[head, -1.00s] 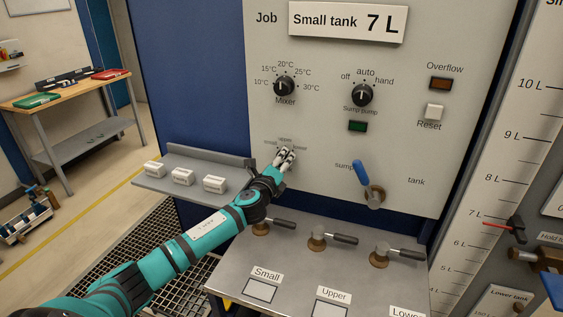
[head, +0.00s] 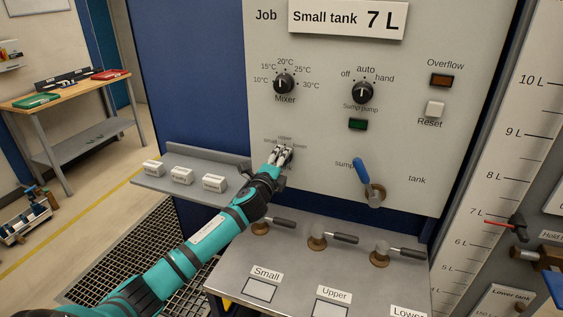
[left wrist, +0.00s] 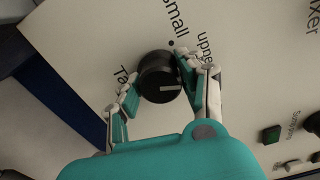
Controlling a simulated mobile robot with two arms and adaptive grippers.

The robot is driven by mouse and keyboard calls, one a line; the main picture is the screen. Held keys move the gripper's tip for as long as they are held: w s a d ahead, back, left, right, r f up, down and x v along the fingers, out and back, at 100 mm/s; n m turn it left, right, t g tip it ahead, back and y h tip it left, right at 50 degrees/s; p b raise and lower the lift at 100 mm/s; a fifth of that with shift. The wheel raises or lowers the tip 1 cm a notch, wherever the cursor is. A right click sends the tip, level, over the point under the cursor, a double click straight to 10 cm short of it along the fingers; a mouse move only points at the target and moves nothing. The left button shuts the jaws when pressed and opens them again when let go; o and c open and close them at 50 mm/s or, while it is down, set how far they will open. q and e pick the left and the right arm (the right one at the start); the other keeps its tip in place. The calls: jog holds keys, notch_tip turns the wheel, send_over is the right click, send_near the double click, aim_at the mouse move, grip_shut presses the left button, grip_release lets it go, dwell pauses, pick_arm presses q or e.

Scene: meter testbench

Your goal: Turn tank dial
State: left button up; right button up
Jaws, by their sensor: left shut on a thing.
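The tank dial (left wrist: 158,78) is a round black knob with a pale pointer line, on the light panel. In the left wrist view its pointer line points right, towards the right finger, and the words "small" and "upper" show beside it. My left gripper (left wrist: 163,92) is shut on the dial, one finger on each side. In the head view my left gripper (head: 281,155) reaches the panel at the small, upper and lower labels, and it hides the dial there. My right gripper is in neither view.
The mixer knob (head: 284,84) and sump pump knob (head: 362,92) sit above on the panel. A blue-handled valve (head: 367,182) is to the right. Several lever valves stand on the grey ledge (head: 225,272) below. A shelf (head: 150,184) with white blocks is at the left.

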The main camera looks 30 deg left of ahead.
pick_arm(q)
jog(key=n, duration=0.6)
jog(key=shift+f+n, duration=0.1)
jog(key=shift+n, duration=0.2)
jog(key=n, duration=0.6)
jog(key=shift+p, duration=0.3)
jog(key=o, duration=1.2)
jog(key=v, duration=1.2)
jog(key=shift+s, duration=0.1)
